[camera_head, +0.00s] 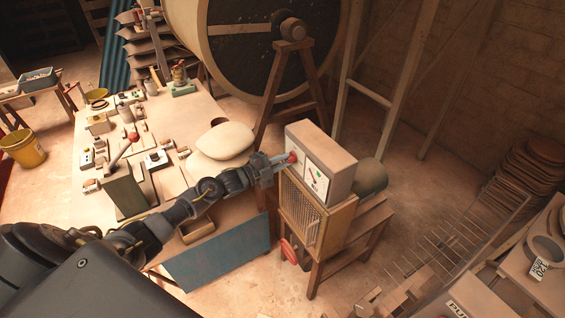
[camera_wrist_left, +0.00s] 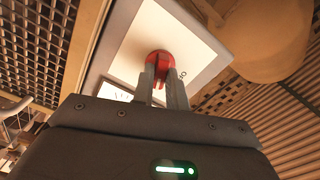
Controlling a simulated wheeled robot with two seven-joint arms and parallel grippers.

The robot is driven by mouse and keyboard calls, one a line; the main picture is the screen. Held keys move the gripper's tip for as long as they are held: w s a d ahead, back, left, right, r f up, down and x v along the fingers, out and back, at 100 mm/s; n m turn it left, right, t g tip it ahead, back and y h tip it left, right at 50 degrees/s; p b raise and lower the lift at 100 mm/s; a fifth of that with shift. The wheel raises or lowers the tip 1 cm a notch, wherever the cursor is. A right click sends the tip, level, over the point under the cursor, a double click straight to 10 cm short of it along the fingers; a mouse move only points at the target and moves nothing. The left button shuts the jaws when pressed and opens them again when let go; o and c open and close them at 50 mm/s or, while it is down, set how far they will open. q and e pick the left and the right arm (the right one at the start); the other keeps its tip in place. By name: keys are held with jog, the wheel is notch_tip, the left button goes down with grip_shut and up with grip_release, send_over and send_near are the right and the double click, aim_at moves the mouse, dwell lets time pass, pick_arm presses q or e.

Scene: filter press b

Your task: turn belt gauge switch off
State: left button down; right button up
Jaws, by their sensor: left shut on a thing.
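The belt gauge switch is a red round knob (camera_head: 292,158) on the white front panel of a grey box (camera_head: 327,159). My left gripper (camera_head: 285,160) reaches in from the left and is shut on this knob. In the left wrist view the red knob (camera_wrist_left: 157,64) sits between the two fingertips (camera_wrist_left: 162,80), against the white panel (camera_wrist_left: 150,35). Lettering beside the knob is partly hidden by a finger, so its position cannot be read. The right gripper is not in view.
The box stands on a wooden stand with a mesh front (camera_head: 300,207); a red handwheel (camera_head: 288,251) is below. A cluttered work table (camera_head: 205,106) lies left, under my arm. A large drum (camera_head: 262,45) stands behind. Floor to the right is partly clear.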

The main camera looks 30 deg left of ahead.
pick_arm(q)
jog(key=n, duration=0.6)
jog(key=shift+n, duration=0.3)
jog(key=n+p, duration=0.2)
jog(key=n, duration=0.4)
jog(key=shift+n, duration=0.4)
jog(key=shift+f+n, duration=0.1)
jog(key=shift+n, duration=0.2)
jog(key=c, duration=1.4)
grip_release()
